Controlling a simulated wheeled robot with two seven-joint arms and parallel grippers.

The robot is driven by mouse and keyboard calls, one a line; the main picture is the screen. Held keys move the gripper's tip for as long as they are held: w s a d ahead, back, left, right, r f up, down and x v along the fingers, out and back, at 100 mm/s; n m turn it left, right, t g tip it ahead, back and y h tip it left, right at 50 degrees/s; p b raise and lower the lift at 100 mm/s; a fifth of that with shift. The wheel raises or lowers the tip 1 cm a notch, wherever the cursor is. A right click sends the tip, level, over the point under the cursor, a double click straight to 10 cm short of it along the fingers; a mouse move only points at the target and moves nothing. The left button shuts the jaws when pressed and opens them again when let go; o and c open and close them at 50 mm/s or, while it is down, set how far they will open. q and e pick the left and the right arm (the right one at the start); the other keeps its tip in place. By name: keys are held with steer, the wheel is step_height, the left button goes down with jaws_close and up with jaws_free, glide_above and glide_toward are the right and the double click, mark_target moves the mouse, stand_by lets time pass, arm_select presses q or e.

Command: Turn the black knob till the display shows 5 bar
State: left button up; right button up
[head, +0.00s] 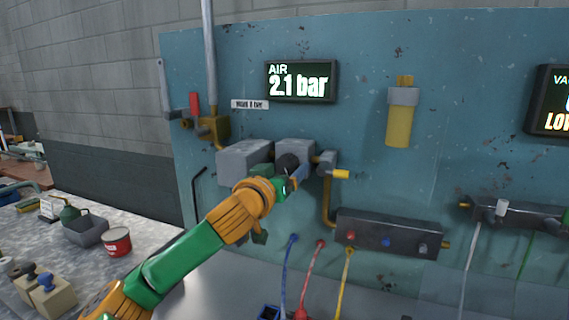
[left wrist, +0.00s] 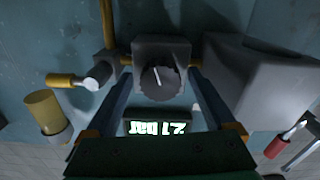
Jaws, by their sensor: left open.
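The black knob (left wrist: 160,81) sits on the front of a grey block (left wrist: 161,50) in the left wrist view, with a white pointer line on its face. In the head view the knob (head: 287,163) shows just beyond my gripper, partly covered by it. The display (head: 301,81) reads AIR 2.1 bar in the head view and appears upside down in the left wrist view (left wrist: 158,128). My left gripper (left wrist: 161,82) is open, its two fingers on either side of the knob with gaps visible. Whether a finger touches it I cannot tell. My right gripper is not in view.
A grey block (head: 243,161) stands left of the knob block, and a yellow-handled valve (head: 341,174) right of it. Below is a dark manifold (head: 389,234) with coloured hoses. A red can (head: 117,242) and grey bin (head: 87,230) stand on the bench at left.

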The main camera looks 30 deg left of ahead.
arm_select(q)
steer(key=c, duration=1.4)
steer(key=m+p, duration=0.2)
steer(key=m, duration=0.2)
steer(key=shift+a+r, duration=0.1)
steer(key=shift+r, duration=0.05)
steer(key=m+p, duration=0.2)
steer(key=m, duration=0.2)
steer(key=shift+m, duration=0.4)
steer(key=m+p, duration=0.3)
steer(key=m, duration=0.2)
steer(key=shift+a+r, duration=0.1)
steer(key=shift+m+p, duration=1.05)
steer(key=shift+m, duration=0.55)
